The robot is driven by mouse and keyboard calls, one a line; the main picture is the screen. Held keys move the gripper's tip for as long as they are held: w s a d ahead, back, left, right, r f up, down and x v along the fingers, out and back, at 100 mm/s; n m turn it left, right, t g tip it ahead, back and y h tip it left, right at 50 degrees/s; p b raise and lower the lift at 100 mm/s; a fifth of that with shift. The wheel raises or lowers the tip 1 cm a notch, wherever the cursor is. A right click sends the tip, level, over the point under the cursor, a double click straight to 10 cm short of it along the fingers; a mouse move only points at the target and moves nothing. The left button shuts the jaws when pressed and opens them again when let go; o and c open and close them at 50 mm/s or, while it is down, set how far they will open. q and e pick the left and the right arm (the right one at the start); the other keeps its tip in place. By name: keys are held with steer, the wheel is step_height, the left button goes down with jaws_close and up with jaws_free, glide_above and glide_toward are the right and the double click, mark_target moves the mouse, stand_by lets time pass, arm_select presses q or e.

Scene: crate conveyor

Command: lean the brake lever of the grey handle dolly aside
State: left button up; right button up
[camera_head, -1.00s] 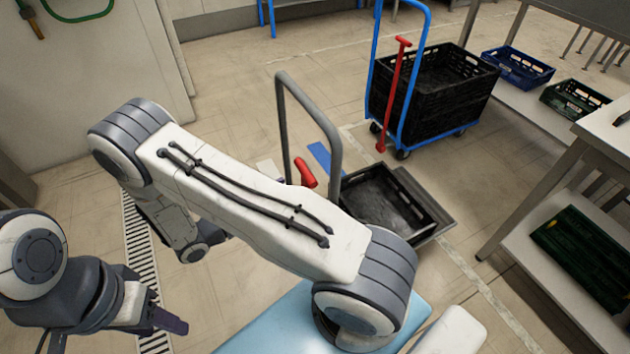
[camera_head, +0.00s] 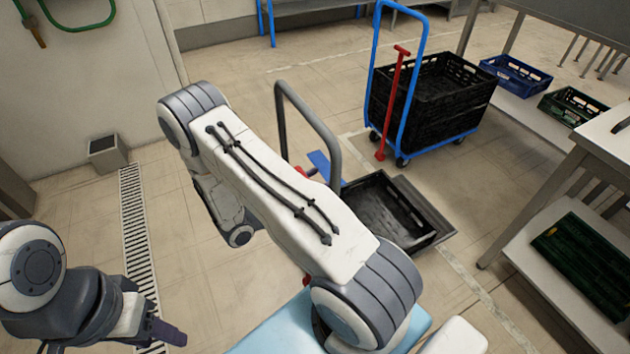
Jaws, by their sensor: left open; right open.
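The grey handle dolly stands in the middle of the head view, with its grey hoop handle (camera_head: 316,126) upright and a black crate (camera_head: 410,245) on its deck (camera_head: 425,200). Small red pieces of its brake lever (camera_head: 312,171) show beside the handle; my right arm covers most of the lever, so its lean cannot be told. A red bit also shows low beside that arm, and I cannot tell what it belongs to. My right gripper is hidden behind my own arm. My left gripper (camera_head: 166,332) is open at the lower left, well away from the dolly.
A blue handle dolly (camera_head: 372,75) with black crates and its own red lever (camera_head: 391,105) stands behind. A table (camera_head: 602,130) and shelves with crates line the right. A small grey bin (camera_head: 107,155) stands by the floor drain (camera_head: 135,220). Floor at left is clear.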

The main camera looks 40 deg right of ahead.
jaws_close()
stand_by(1.4)
